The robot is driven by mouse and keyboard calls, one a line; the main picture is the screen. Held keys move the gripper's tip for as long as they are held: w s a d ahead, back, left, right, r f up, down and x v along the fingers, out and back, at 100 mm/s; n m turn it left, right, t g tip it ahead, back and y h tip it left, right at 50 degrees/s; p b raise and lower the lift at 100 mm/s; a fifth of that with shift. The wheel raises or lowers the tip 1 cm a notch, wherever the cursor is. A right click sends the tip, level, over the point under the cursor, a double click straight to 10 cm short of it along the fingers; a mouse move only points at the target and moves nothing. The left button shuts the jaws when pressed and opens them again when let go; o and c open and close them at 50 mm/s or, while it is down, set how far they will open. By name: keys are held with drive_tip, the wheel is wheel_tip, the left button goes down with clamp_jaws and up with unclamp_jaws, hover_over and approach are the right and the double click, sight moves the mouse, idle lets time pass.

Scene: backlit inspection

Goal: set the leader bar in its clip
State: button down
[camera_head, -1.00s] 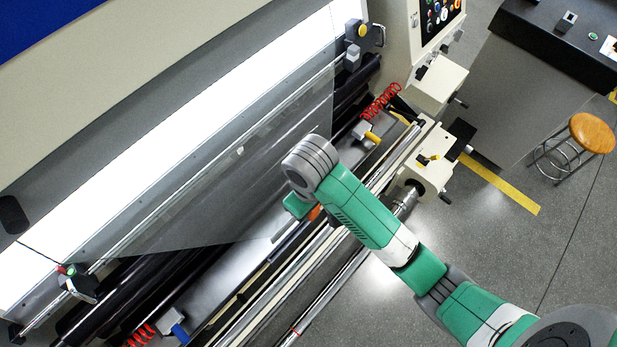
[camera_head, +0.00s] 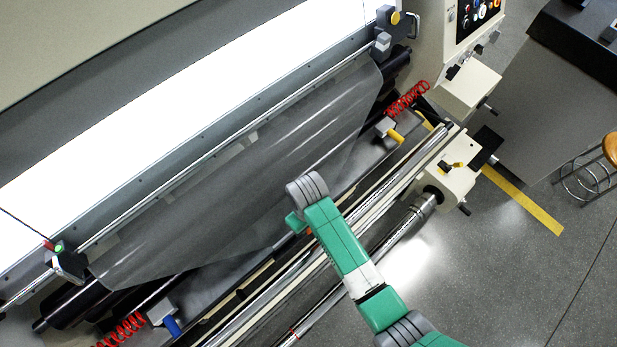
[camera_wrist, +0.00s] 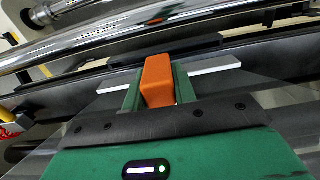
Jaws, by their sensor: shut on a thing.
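My gripper (camera_wrist: 158,92) has its green fingers shut on an orange block (camera_wrist: 159,78). A thin pale bar (camera_wrist: 214,65), which looks like the leader bar, sticks out on both sides of the fingers. In the head view my gripper (camera_head: 298,227) is at the lower edge of a dark translucent sheet (camera_head: 235,185), mostly hidden by my own wrist; a little orange shows beside it. Clamp-like blocks with a yellow lever (camera_head: 395,135) and a blue lever (camera_head: 172,326) stand toward either end of the machine. I cannot tell which part is the clip.
A bright light panel (camera_head: 190,110) lies behind the sheet. Long shiny rollers (camera_head: 375,250) run along the machine's front, close to my arm; one also crosses the top of the wrist view (camera_wrist: 130,25). Red coiled hoses (camera_head: 408,98) hang near both ends. The floor at right is open around a stool (camera_head: 610,150).

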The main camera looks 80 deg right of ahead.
drive_tip(key=shift+r+p, duration=0.2)
drive_tip(key=shift+p, duration=0.2)
wheel_tip(320, 180, down, 5)
drive_tip(key=b, duration=0.2)
drive_tip(key=shift+b, duration=0.4)
drive_tip(key=shift+f, duration=0.65)
drive_tip(key=shift+p, duration=0.3)
idle(0.6)
drive_tip(key=shift+f+b, duration=0.9)
drive_tip(key=shift+f, duration=0.6)
idle(0.9)
drive_tip(key=c, duration=1.1)
unclamp_jaws()
drive_tip(key=shift+o, duration=0.2)
wheel_tip(320, 180, up, 8)
drive_tip(key=shift+f+p, duration=0.1)
drive_tip(key=shift+p, duration=0.25)
